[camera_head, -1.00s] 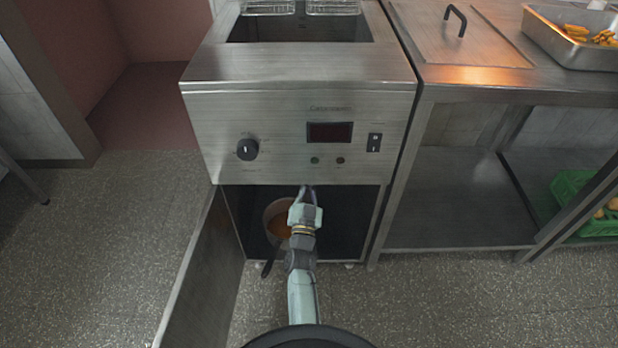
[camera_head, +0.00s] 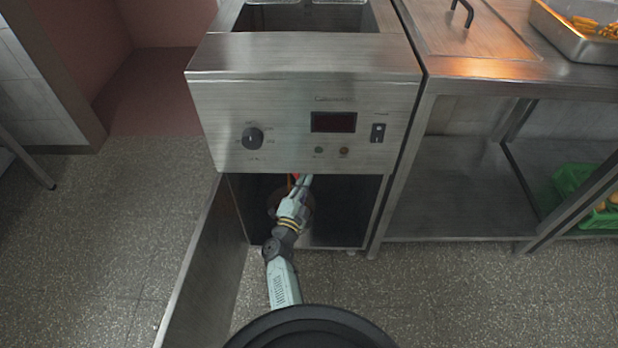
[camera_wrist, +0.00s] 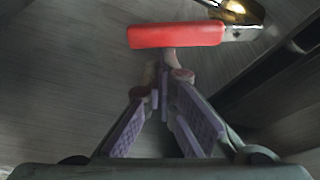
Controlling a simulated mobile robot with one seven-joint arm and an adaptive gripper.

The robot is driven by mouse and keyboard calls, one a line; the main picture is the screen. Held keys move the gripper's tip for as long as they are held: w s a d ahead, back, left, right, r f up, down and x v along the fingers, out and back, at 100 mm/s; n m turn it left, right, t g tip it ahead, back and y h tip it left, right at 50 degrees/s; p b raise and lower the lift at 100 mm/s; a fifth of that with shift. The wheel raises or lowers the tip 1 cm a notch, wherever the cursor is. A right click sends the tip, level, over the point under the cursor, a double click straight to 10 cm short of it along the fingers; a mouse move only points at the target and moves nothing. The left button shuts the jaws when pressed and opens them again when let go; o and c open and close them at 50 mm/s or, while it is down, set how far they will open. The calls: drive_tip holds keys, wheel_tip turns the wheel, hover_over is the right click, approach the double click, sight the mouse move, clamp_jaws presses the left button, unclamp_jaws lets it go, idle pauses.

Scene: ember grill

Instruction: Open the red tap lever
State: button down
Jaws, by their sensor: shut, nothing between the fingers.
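The red tap lever (camera_wrist: 176,35) lies across the upper middle of the wrist view, joined at its right end to a shiny brass tap (camera_wrist: 236,9). In the head view only a small bit of the red lever (camera_head: 292,180) shows, just under the fryer's front panel. My gripper (camera_wrist: 168,74) is shut and empty. Its fingertips sit at the lever's lower edge in the wrist view; I cannot tell whether they touch it. In the head view my gripper (camera_head: 304,181) reaches into the open cabinet, and the panel hides most of the tap.
The fryer's front panel (camera_head: 219,115) overhangs the cabinet opening. The open cabinet door (camera_head: 205,275) stands along the left side. A steel table (camera_head: 465,225) with a lower shelf stands at right.

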drive_tip(key=shift+a+f+m+g, duration=0.45)
drive_tip(key=shift+a+m, duration=0.25)
drive_tip(key=shift+m, duration=0.5)
drive_tip(key=shift+f+p, duration=0.1)
drive_tip(key=shift+p, duration=0.2)
